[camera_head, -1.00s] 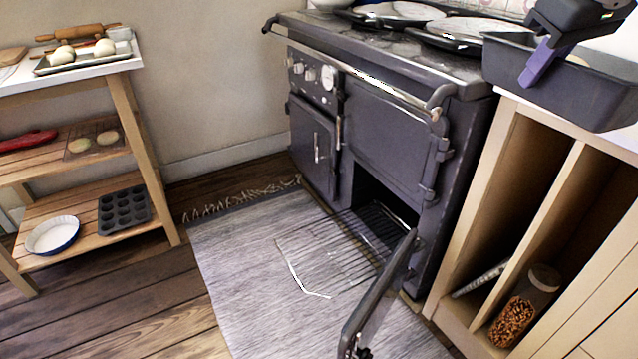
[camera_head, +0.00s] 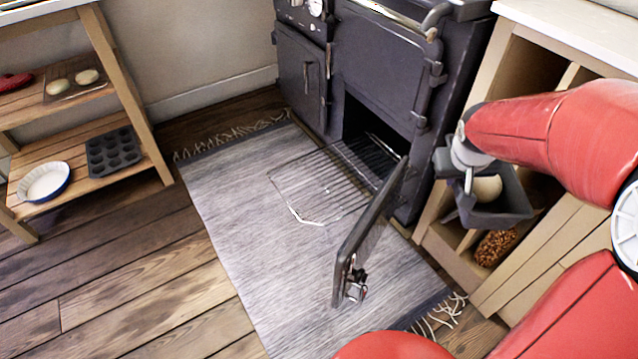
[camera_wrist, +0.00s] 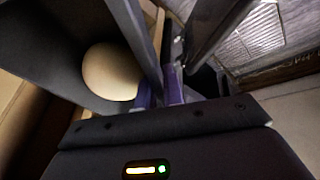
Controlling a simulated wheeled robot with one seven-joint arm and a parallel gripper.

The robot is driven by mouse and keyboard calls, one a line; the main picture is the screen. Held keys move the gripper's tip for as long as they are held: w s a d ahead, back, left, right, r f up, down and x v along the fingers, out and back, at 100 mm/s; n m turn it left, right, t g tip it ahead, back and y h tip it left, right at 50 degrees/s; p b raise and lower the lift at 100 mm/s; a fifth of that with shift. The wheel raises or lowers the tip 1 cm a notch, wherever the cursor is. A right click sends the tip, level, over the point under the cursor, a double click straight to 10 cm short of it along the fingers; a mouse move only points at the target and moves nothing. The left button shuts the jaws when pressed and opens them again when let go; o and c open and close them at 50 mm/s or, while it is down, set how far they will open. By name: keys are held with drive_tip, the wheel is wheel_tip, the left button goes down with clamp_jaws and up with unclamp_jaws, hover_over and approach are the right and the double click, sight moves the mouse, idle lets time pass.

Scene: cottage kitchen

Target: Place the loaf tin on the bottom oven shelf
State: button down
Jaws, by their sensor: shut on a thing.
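The dark grey loaf tin (camera_head: 507,207) hangs in my gripper (camera_head: 466,190) in front of the wooden cabinet, right of the oven. A pale ball of dough (camera_head: 487,188) lies in the tin. In the wrist view my gripper (camera_wrist: 173,88) is shut on the tin's wall, with the dough (camera_wrist: 112,72) to the left inside the tin (camera_wrist: 60,50). The bottom oven shelf (camera_head: 318,185) is a wire rack pulled out of the lower oven opening, above the rug. The open oven door (camera_head: 370,225) stands between the rack and my gripper. The inside of the oven is dark.
The dark range cooker (camera_head: 375,65) stands against the wall. A wooden shelf unit at left holds a muffin tin (camera_head: 114,153) and a round dish (camera_head: 44,182).

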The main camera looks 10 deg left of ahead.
wheel_tip(320, 180, down, 20)
drive_tip(key=a+m, duration=0.1)
drive_tip(key=m, duration=0.1)
drive_tip(key=shift+h, duration=0.3)
drive_tip(key=shift+w+r, duration=0.15)
drive_tip(key=shift+s, duration=0.2)
